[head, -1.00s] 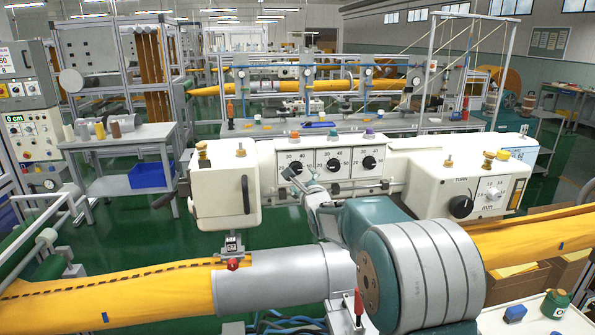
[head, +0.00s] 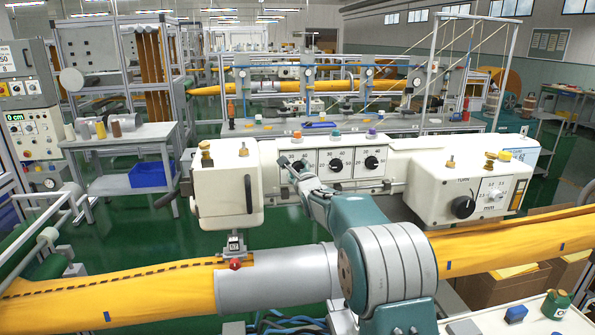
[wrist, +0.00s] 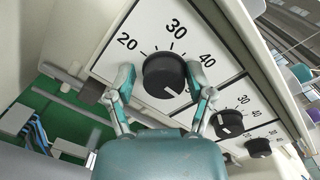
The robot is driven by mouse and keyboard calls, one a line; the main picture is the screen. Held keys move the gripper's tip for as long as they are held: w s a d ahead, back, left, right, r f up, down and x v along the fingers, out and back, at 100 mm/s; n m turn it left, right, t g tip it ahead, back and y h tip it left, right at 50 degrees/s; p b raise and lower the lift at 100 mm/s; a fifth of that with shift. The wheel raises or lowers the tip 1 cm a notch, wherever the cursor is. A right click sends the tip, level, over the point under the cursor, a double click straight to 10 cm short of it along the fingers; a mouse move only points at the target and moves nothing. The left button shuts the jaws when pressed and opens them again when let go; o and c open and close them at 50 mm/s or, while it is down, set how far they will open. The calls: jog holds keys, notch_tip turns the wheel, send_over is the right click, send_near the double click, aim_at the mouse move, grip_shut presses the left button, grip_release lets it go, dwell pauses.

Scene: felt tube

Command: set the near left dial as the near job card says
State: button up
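The left dial (wrist: 165,75) is a round black knob on a white panel (head: 316,163) with several numbers. In the wrist view 20, 30 and 40 show around it; its white mark points to the lower right, past 40. My gripper (wrist: 161,80) is open, with one teal finger on each side of the knob and small gaps visible. In the head view my gripper (head: 291,166) is in front of this dial and partly hides it. A white and blue card (head: 523,155) stands at the right behind the machine; its writing is too small to read.
The middle dial (head: 335,165) and right dial (head: 371,163) sit on the same panel. A white machine head (head: 225,195) is at the left and a TURN knob (head: 463,207) at the right. Yellow felt (head: 110,297) runs below over a grey tube (head: 278,278).

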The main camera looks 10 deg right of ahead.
jog(key=shift+d, duration=0.2)
jog(key=c, duration=0.4)
jog(key=shift+f, duration=0.1)
jog(key=shift+f, duration=0.1)
jog(key=n, duration=0.5)
jog(key=shift+f+n+g, duration=0.15)
jog(key=shift+n+g, duration=0.15)
jog(key=n, duration=0.5)
jog(key=shift+f+h, duration=0.1)
jog(key=shift+h, duration=0.2)
jog(key=n, duration=0.6)
jog(key=shift+h, duration=0.3)
jog(key=n, duration=0.5)
jog(key=shift+n+h, duration=0.3)
jog(key=shift+n, duration=0.3)
